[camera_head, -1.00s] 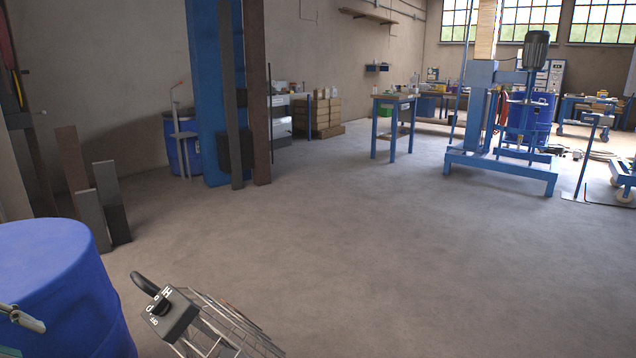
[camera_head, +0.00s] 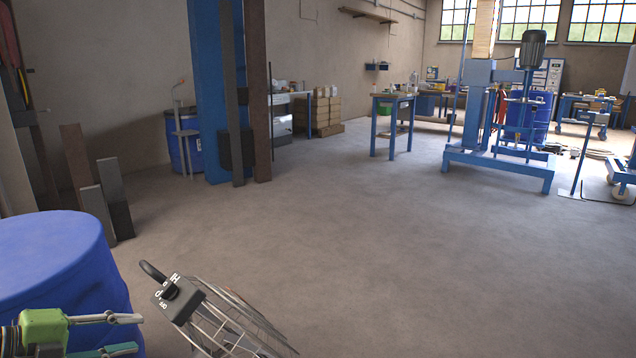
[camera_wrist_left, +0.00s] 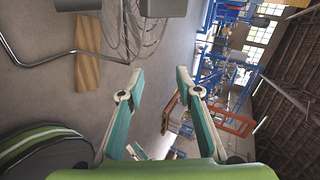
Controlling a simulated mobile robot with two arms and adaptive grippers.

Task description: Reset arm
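My left gripper (camera_head: 137,333) reaches in at the lower left corner, in front of the blue drum. It has a green body and grey-teal fingers. In the left wrist view its two fingers (camera_wrist_left: 160,74) stand apart with nothing between them, so it is open and empty. It points sideways in that view, with the floor at the left and the roof at the right. My right gripper is in neither view.
A blue drum (camera_head: 55,250) stands close at the lower left. A wire cage (camera_head: 235,325) with a black knob box (camera_head: 178,297) is to its right. The blue mixer stand (camera_head: 500,165) and a blue table (camera_head: 393,105) stand farther back. The middle floor is clear.

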